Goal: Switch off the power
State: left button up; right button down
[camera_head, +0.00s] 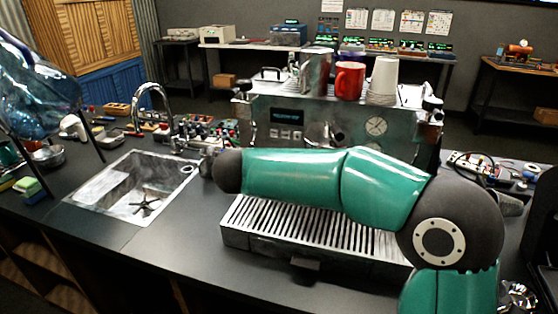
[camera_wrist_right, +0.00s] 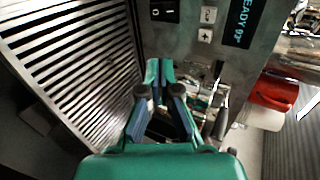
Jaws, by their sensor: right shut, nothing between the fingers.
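The brewer (camera_head: 350,118) is a steel machine with a lit display (camera_head: 287,116) on its front. The display (camera_wrist_right: 240,22) there reads READY 93. My right gripper (camera_wrist_right: 158,78) is shut and empty, its tips below the switch in the picture and apart from it. My left gripper is out of view.
Two small buttons (camera_wrist_right: 207,25) sit between switch and display. The slatted drip tray (camera_head: 265,222) lies under my arm. A sink (camera_head: 135,188) with a tap and small tools are at the left. A red mug (camera_head: 348,80) and white cups (camera_head: 384,78) stand on the brewer.

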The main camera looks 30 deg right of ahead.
jog(key=p+x, duration=0.1)
jog(key=x, duration=0.3)
jog(key=w+a+p+x, duration=0.1)
jog(key=x, duration=0.4)
jog(key=p+x, duration=0.1)
jog(key=x, duration=0.4)
jog(key=shift+w+a+f, duration=0.25)
jog(key=shift+w, duration=0.1)
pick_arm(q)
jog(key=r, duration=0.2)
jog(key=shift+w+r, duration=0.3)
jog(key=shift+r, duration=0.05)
